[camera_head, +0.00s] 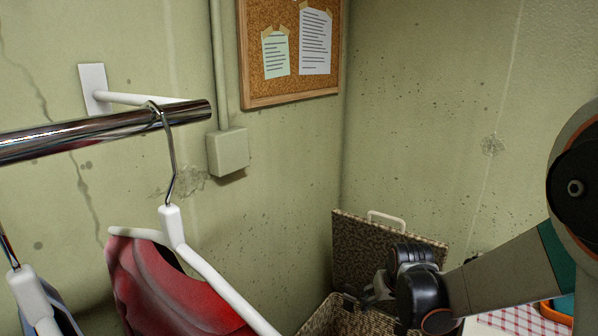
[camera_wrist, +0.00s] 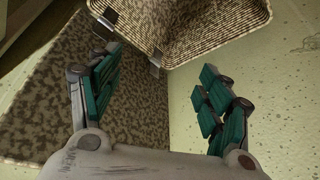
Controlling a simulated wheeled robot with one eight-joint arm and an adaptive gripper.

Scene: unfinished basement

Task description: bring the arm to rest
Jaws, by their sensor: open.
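My gripper (camera_head: 372,292) is at the lower right in the head view, near an open woven hamper (camera_head: 322,318). In the wrist view my gripper (camera_wrist: 160,92) has its two green-padded fingers spread apart, with nothing between them. The hamper's raised lid (camera_head: 358,240) stands behind my gripper in the head view. In the wrist view the hamper's woven body (camera_wrist: 215,32) is at the top and the mottled lid (camera_wrist: 50,105) is at the left. The hamper's inside is mostly hidden.
A chrome rail (camera_head: 90,133) at the left holds a white hanger (camera_head: 172,222) with a red garment (camera_head: 165,290). A cork board (camera_head: 285,85) and a junction box (camera_head: 228,152) are on the wall. A red checked cloth (camera_head: 515,318) is at the lower right.

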